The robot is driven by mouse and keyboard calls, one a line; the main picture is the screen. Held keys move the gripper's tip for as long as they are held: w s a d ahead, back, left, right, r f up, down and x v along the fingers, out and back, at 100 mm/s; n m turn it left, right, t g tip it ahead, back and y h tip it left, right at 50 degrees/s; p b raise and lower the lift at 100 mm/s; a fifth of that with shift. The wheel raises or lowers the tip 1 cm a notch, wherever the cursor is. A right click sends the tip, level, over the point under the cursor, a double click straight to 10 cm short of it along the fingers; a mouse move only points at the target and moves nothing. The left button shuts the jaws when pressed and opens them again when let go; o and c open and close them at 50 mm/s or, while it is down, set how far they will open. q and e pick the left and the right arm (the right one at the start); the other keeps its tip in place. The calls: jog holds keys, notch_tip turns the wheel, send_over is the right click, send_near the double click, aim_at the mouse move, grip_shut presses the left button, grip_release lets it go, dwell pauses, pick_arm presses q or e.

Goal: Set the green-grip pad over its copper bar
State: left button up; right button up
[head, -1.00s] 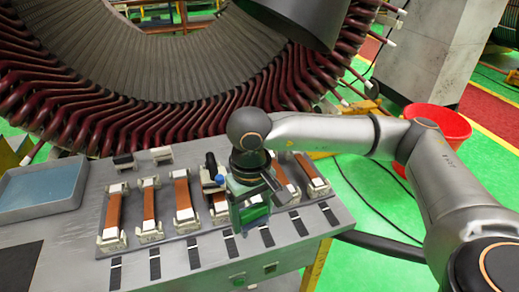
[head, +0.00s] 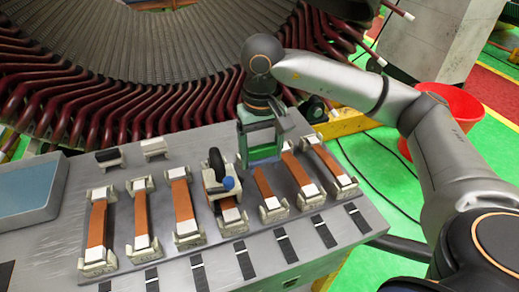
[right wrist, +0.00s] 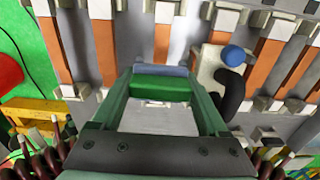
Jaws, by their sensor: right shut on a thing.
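My right gripper (head: 260,152) is shut on a small green block, the green-grip pad (right wrist: 162,87), which shows between the green fingers in the right wrist view with a blue-grey strip along its edge. The gripper (right wrist: 160,74) points down near the far end of a copper bar (head: 265,186). This bar runs away beyond the fingertips in the wrist view (right wrist: 162,42). The gripper hides the bar's far end in the head view. I cannot tell whether the pad touches the bar. My left gripper is out of view.
Several other copper bars (head: 181,200) lie in pale end clamps. Black-topped (head: 108,156) and white-topped (head: 154,147) pieces stand behind. A tray (head: 30,190) is left; the stator coils (head: 120,105) rise behind.

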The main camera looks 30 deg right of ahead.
aim_at(261, 180)
notch_tip(261, 180, down, 3)
jog(key=shift+f+b, duration=0.15)
jog(key=shift+b, duration=1.05)
jog(key=shift+f+b, duration=0.35)
jog(key=shift+f, duration=0.05)
jog(key=shift+f+b, duration=0.3)
jog(key=shift+w+f+b, duration=0.1)
jog(key=shift+f+b, duration=0.25)
jog(key=shift+f, duration=0.05)
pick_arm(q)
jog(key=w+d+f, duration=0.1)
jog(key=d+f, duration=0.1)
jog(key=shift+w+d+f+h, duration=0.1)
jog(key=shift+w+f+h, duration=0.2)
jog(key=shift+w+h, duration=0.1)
pick_arm(e)
jog(key=o, duration=1)
jog(key=shift+c, duration=0.2)
jog(key=o, duration=0.3)
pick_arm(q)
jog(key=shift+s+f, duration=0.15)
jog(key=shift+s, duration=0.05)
pick_arm(e)
jog(key=shift+o, duration=0.2)
